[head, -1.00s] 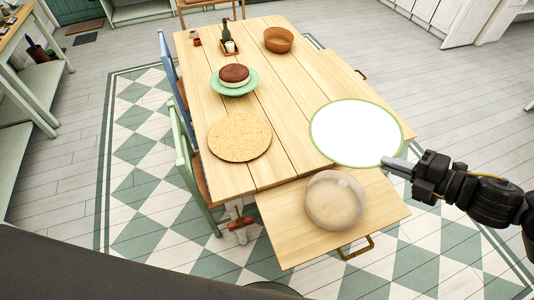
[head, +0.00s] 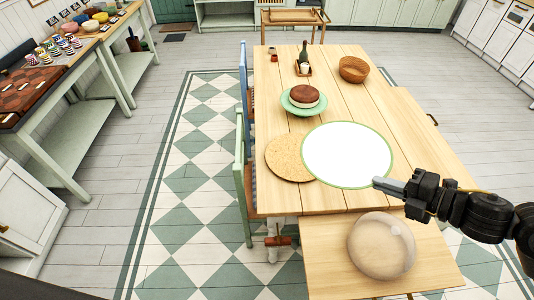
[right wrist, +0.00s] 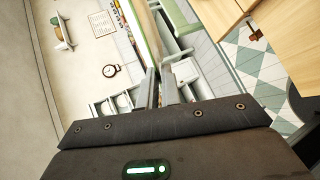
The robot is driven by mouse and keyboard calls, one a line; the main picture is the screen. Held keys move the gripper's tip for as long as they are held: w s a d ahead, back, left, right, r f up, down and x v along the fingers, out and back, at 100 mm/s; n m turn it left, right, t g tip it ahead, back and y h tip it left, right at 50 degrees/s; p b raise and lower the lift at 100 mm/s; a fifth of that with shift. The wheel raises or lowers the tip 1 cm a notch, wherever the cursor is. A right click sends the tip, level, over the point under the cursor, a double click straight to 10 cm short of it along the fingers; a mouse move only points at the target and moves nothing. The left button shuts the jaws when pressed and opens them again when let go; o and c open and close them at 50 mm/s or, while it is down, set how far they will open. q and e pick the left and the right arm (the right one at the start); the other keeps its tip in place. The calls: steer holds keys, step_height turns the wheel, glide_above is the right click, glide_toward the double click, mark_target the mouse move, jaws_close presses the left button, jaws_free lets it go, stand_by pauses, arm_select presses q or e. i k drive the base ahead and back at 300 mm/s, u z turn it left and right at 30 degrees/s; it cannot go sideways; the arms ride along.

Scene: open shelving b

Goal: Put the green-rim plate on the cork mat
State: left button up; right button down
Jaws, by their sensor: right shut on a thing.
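The green-rim plate (head: 347,154) is white with a thin green edge and looks level. My right gripper (head: 380,183) is shut on its near right rim, with the arm coming in from the right. The plate appears held above the table and covers the right edge of the cork mat (head: 284,160) in the head view. The mat is round, tan and bare where it shows. My left gripper is not in view.
A cake on a green stand (head: 304,103) is just behind the mat. A clear dome (head: 381,246) sits on the pull-out board in front. A green chair (head: 243,180) stands at the left.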

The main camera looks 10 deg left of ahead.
mark_target(298, 155)
steer(key=u, duration=1.9)
steer(key=i, duration=2.25)
steer(key=z, duration=3.3)
steer(key=i, duration=0.5)
